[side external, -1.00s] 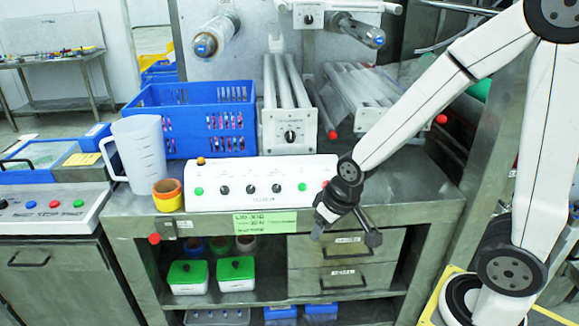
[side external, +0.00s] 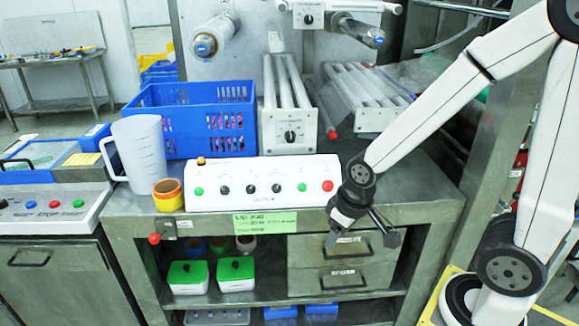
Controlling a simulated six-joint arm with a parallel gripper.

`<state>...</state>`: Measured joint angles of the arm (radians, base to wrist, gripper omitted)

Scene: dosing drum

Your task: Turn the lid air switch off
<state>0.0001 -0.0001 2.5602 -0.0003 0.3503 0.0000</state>
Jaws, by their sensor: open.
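A white control box (side external: 262,183) stands on the metal bench, with three black rotary knobs, the middle one (side external: 251,189) among them, between green and red buttons. Another black knob (side external: 291,136) is on the white roller unit behind it, and one more knob (side external: 308,19) is on the upper white bracket. The labels are too small to read, so I cannot tell which is the lid air switch. My gripper (side external: 362,237) is open and empty. It points down in front of the bench edge and drawers, below and right of the control box, apart from the knobs.
The bench top (side external: 415,195) is clear to the right.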

